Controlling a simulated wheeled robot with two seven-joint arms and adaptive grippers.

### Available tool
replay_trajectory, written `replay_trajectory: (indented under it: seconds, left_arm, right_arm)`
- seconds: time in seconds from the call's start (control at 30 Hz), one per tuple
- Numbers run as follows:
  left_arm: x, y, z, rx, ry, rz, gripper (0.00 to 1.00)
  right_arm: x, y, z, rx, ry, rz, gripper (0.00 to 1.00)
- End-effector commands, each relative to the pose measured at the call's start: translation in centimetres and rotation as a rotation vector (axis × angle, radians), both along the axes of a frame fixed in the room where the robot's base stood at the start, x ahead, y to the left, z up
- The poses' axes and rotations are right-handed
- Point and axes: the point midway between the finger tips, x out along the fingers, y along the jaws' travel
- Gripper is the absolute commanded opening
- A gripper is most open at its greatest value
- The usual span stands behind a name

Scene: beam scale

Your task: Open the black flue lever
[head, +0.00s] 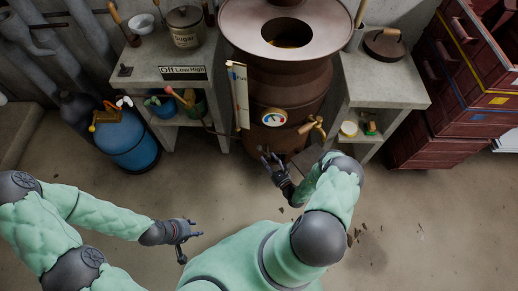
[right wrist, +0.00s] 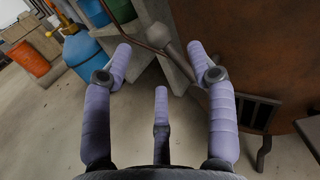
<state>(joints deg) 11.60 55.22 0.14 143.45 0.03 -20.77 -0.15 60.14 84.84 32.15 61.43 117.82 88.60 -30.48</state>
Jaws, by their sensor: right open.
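My right gripper (head: 271,163) is open and empty, low in front of the boiler. In the right wrist view its spread fingers (right wrist: 158,62) are left of the lever, apart from it. My left gripper (head: 190,242) is open and empty over the floor at lower left.
The brown boiler (head: 288,80) has a round gauge (head: 274,117) and a brass tap (head: 314,127). A grey counter (head: 171,57) stands left, another (head: 380,83) right. A blue gas tank (head: 127,143) stands on the floor at left. Red drawers (head: 470,100) stand far right.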

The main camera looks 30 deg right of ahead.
Motion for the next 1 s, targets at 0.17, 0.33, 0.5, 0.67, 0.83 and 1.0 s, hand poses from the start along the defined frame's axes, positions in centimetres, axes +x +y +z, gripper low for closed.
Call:
replay_trajectory:
  seconds: [0.17, 0.33, 0.5, 0.67, 0.83, 1.0]
  left_arm:
    - [0.0, 0.0, -0.8, 0.000, 0.000, 0.000, 0.40]
    - [0.0, 0.0, -1.3, 0.000, -0.001, 0.000, 0.40]
    - [0.0, 0.0, -1.6, 0.000, 0.000, 0.000, 0.40]
    - [0.0, 0.0, -1.7, 0.000, 0.000, 0.000, 0.40]
    - [0.0, 0.0, -1.7, 0.000, -0.001, 0.000, 0.40]
    - [0.0, 0.0, -1.7, 0.000, 0.000, 0.000, 0.40]
  right_arm:
    - [3.4, 0.3, -0.1, -0.001, -0.001, 0.005, 0.57]
    - [6.1, 0.4, -0.1, -0.001, 0.000, 0.005, 0.57]
    - [7.8, 0.4, -0.1, 0.000, 0.000, 0.004, 0.57]
    - [8.3, 0.5, 0.0, 0.001, 0.001, 0.004, 0.57]
    - [8.4, 0.4, 0.0, 0.001, 0.001, 0.004, 0.57]
    - [8.3, 0.4, 0.0, 0.001, 0.001, 0.004, 0.29]
